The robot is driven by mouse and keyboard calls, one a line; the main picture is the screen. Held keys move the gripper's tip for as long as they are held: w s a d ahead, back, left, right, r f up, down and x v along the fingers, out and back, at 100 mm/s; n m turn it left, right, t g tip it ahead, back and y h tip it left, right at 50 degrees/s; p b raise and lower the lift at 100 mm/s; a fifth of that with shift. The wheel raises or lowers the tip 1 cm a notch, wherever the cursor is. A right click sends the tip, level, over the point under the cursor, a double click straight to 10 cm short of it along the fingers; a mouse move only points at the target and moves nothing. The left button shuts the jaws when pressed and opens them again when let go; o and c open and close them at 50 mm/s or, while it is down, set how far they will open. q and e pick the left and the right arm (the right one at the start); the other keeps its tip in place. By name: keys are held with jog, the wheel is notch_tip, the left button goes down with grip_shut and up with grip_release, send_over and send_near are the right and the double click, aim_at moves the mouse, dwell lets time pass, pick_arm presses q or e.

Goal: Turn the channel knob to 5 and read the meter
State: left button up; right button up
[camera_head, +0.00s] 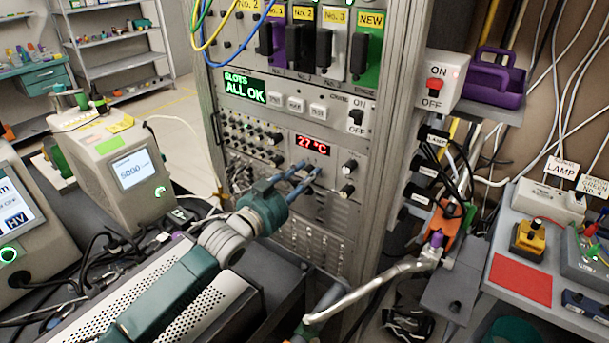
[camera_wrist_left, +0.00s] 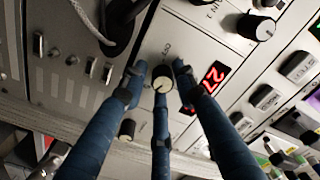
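My left gripper (camera_head: 311,169) reaches the front panel of the rack, its blue fingers just below the red display (camera_head: 312,145), which reads 27 °C. In the left wrist view the fingers (camera_wrist_left: 159,76) are spread around a small pale-topped knob (camera_wrist_left: 162,84). Gaps show between the side fingers and the knob; I cannot tell whether the lower finger touches it. The knob's label is too blurred to read, so I cannot confirm that it is the channel knob or its setting. A boxy instrument (camera_head: 131,172) at left has a screen that seems to read 5000.
Above are an ALL OK screen (camera_head: 244,88) and a switch (camera_head: 357,117). A pale cable (camera_wrist_left: 88,20) crosses the panel in the wrist view. A red mat (camera_head: 521,279) lies on the right bench.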

pick_arm(q)
jog(key=shift+o, duration=0.4)
jog(key=shift+r, duration=0.1)
jog(key=v, duration=0.7)
jog(key=shift+s, duration=0.2)
jog(key=shift+a, duration=0.15)
